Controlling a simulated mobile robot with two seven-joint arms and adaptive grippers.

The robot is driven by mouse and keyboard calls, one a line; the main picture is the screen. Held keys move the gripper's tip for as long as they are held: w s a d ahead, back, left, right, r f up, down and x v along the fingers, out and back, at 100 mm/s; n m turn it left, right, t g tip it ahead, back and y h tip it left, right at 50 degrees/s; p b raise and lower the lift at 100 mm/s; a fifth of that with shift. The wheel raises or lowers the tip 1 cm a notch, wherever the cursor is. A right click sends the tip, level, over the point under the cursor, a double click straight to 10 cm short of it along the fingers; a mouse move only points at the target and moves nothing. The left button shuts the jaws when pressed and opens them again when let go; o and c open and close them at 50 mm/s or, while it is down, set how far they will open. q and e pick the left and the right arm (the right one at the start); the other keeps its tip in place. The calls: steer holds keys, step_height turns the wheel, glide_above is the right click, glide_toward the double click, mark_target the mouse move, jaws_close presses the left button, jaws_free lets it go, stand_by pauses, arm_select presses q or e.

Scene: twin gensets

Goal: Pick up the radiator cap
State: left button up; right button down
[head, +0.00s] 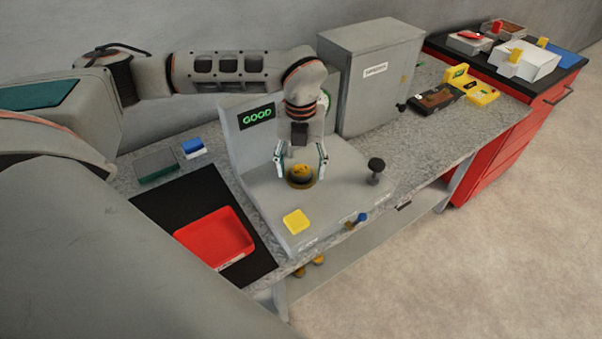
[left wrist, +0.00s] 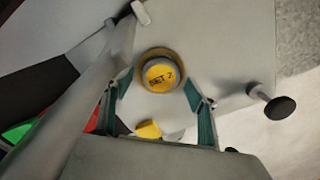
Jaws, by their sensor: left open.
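The radiator cap (head: 301,171) is round, with a yellow top and a dark rim. It sits in a brass-coloured ring on the grey test stand (head: 345,165). In the left wrist view the cap (left wrist: 160,76) shows a yellow face with "SET 2" lettering. My left gripper (head: 300,160) points down over the cap, open, one finger on each side. In the left wrist view the green-padded fingers of the gripper (left wrist: 160,98) stand apart with the cap between and beyond them; I cannot tell whether they touch it. My right gripper is not in view.
A green "GOOD" display (head: 256,116) stands behind the cap. A black knob (head: 376,165) rises to the right, and a yellow block (head: 296,221) lies in front. A red tray (head: 215,238) is on the black mat (head: 165,204). A grey cabinet (head: 375,80) stands behind.

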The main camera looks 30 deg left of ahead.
arm_select(q)
steer(key=c, duration=1.2)
steer(key=shift+r, duration=0.1)
steer(key=shift+c, duration=0.2)
